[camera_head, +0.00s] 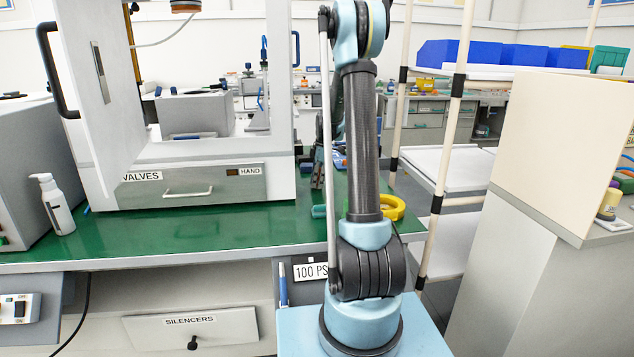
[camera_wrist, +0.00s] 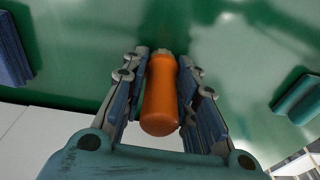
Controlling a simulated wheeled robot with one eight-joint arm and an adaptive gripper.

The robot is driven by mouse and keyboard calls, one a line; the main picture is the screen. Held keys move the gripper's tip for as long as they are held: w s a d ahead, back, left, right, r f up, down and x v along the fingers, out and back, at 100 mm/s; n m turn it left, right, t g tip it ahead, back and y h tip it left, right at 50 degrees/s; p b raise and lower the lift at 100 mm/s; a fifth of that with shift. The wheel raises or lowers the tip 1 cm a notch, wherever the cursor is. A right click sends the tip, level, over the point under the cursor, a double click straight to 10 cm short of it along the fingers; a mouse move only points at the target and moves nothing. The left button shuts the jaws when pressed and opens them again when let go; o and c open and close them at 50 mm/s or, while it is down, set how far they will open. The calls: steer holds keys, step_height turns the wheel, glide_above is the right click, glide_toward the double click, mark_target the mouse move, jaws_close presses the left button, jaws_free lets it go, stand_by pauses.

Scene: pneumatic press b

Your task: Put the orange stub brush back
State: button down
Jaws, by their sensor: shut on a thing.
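The orange stub brush (camera_wrist: 160,95) shows in the wrist view as a rounded orange handle with a paler end pointing away from me. My gripper (camera_wrist: 163,60) is shut on it, with one finger along each side. The green bench top (camera_wrist: 225,45) fills the view behind it. I cannot tell whether the brush touches the bench. In the head view my gripper (camera_head: 318,170) is partly behind my own arm, over the right part of the bench. The brush cannot be made out there.
A teal cylinder (camera_head: 318,211) and a yellow ring (camera_head: 394,207) lie on the bench near my arm. The white press (camera_head: 190,187) with its drawer stands left. A white bottle (camera_head: 55,205) stands further left. The front middle of the bench (camera_head: 190,230) is clear.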

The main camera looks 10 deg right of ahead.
steer(key=c, duration=1.3)
jaws_free()
steer(key=shift+r, duration=0.1)
step_height(320, 180, up, 16)
steer(key=d+r, duration=0.1)
steer(key=d, duration=0.1)
steer(key=s+a+r+m, duration=0.15)
steer(key=s+m, duration=0.25)
steer(key=s, duration=0.9)
steer(key=s+f+m, duration=0.4)
steer(key=s+f, duration=0.1)
steer(key=s, duration=0.5)
steer(key=s+f+m+t+h, duration=0.1)
steer(key=s+f+m, duration=0.3)
steer(key=s, duration=0.7)
steer(key=s+f+m+t, duration=0.1)
steer(key=s+f+m, duration=0.4)
steer(key=s, duration=0.6)
step_height(320, 180, down, 2)
steer(key=shift+d+f+h, duration=0.1)
steer(key=shift+f+h, duration=0.05)
steer(key=shift+h, duration=0.25)
